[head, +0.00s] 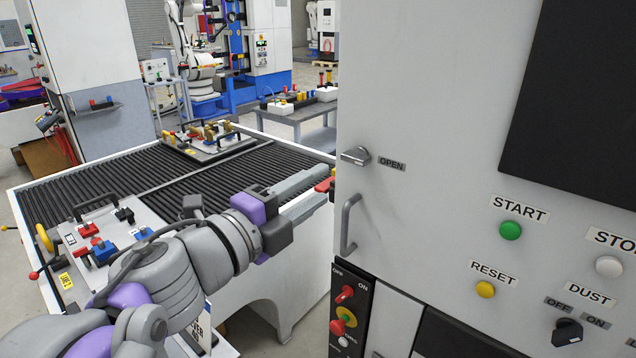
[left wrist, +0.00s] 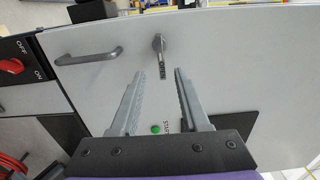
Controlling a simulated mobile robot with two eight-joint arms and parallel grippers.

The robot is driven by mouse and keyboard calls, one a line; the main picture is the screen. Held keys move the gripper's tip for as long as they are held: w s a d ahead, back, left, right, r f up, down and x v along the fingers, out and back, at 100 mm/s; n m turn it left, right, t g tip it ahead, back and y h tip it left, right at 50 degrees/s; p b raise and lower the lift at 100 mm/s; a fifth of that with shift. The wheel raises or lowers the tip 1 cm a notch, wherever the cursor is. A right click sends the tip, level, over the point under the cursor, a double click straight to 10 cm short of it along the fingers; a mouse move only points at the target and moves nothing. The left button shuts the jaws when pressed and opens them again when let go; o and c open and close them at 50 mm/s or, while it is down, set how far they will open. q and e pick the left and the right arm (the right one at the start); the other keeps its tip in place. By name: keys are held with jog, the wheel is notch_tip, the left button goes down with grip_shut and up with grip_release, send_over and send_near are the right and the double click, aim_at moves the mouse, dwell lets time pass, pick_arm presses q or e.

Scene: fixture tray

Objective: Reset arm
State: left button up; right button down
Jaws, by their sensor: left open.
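My left arm comes in from the lower left in the head view, and its gripper (head: 309,190) is held out over the right side of the roller table, close to the left edge of the white machine cabinet. In the left wrist view the two fingers of this gripper (left wrist: 158,86) stand apart with nothing between them. They point toward the cabinet's face, with the latch handle marked OPEN (left wrist: 159,45) beyond the fingertips. That latch handle also shows in the head view (head: 356,156). My right gripper is not in view.
The cabinet (head: 440,110) fills the right side, with a door handle (head: 349,224), a green START button (head: 510,230) and a yellow RESET button (head: 485,289). A fixture tray (head: 140,217) lies on the table's (head: 165,182) left; another (head: 228,147) lies at its back. The rollers between are clear.

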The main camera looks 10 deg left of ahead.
pick_arm(q)
jog(key=w+a+f+n+y, duration=0.1)
jog(key=a+f+n+y, duration=1)
jog(key=a+f+n, duration=0.5)
jog(key=s+d+f+n+g, duration=0.1)
jog(key=s+f+n+g, duration=0.2)
jog(key=s+f, duration=0.2)
jog(key=s+d+f+n+g, duration=0.1)
jog(key=s+f+n+g, duration=0.2)
jog(key=f, duration=0.9)
jog(key=s+d+f+n+g+h, duration=0.1)
jog(key=s+f+n+g, duration=0.1)
jog(key=s+f, duration=0.5)
notch_tip(320, 180, down, 2)
jog(key=shift+s+d+f+n+g, duration=0.15)
jog(key=shift+s+d+n+g, duration=0.2)
jog(key=shift+g, duration=0.35)
jog(key=shift+a, duration=0.1)
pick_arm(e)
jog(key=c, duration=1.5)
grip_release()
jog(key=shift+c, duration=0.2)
